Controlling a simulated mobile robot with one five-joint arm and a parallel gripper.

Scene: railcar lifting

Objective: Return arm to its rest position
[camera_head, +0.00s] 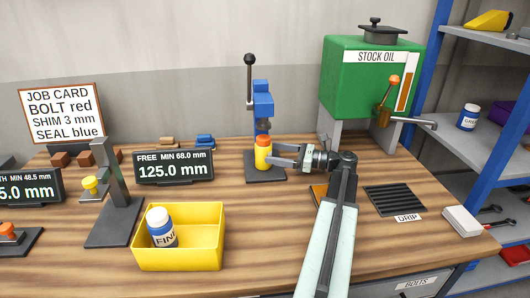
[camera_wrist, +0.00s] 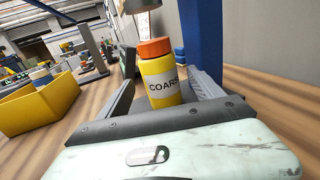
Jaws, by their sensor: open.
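My gripper (camera_head: 280,155) reaches left over the bench from my pale green arm. Its jaws are open, one on each side of a yellow bottle with an orange cap (camera_head: 263,153). In the wrist view the bottle (camera_wrist: 160,80) stands upright between the fingers, its label reading "COAR" before it is cut off. The bottle stands on the dark base of the blue lever press (camera_head: 263,100), below its ram. I cannot tell whether either finger touches it.
A gauge stand (camera_head: 112,205) and a display (camera_head: 174,167) stand left. The green stock oil tank (camera_head: 365,85) with its spout stands behind my arm; a drip grate (camera_head: 394,200) and white block (camera_head: 462,220) lie right.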

